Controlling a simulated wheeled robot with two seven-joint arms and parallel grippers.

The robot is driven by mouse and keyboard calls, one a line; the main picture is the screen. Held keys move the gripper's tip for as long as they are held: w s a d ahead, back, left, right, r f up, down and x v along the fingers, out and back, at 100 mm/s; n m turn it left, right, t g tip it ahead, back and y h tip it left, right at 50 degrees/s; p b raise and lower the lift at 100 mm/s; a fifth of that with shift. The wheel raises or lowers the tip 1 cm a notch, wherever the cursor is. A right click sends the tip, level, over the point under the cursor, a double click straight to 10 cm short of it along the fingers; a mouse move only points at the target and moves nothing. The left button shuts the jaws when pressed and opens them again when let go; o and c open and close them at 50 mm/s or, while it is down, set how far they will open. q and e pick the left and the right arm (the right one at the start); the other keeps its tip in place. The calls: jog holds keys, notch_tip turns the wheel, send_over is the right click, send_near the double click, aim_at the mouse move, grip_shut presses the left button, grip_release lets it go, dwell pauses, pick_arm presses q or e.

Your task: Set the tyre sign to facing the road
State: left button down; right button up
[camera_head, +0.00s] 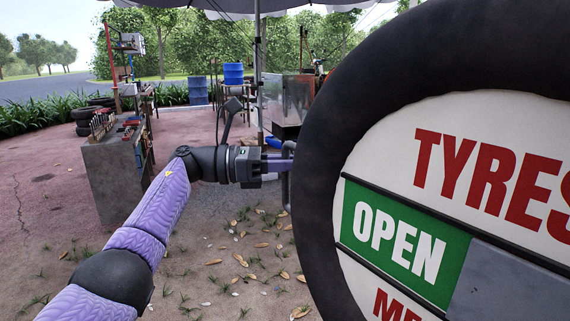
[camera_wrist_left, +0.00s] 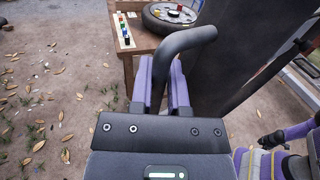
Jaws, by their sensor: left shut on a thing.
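The tyre sign (camera_head: 315,160) is a big black tyre around a white board reading "TYRES", close on the right in the head view and cut off by the frame. Its lettered face is turned towards my head camera, at a slant. A green "OPEN" panel (camera_head: 400,240) sits beside a plain grey strip. My left gripper (camera_head: 275,163) is at the tyre's left edge. In the left wrist view its purple fingers (camera_wrist_left: 161,85) are shut on a grey bent handle (camera_wrist_left: 198,37) beside the dark tyre (camera_wrist_left: 235,60). Part of the grip is hidden.
A workbench (camera_head: 108,165) with tools stands at the left, with stacked tyres behind it. The leaf-strewn ground between bench and sign is open. A wooden table (camera_wrist_left: 140,50) bearing a wheel shows in the wrist view.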

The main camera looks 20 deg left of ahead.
pick_arm(q)
jog(key=c, duration=0.6)
grip_release()
jog(key=shift+c, duration=0.2)
jog(key=v, duration=1)
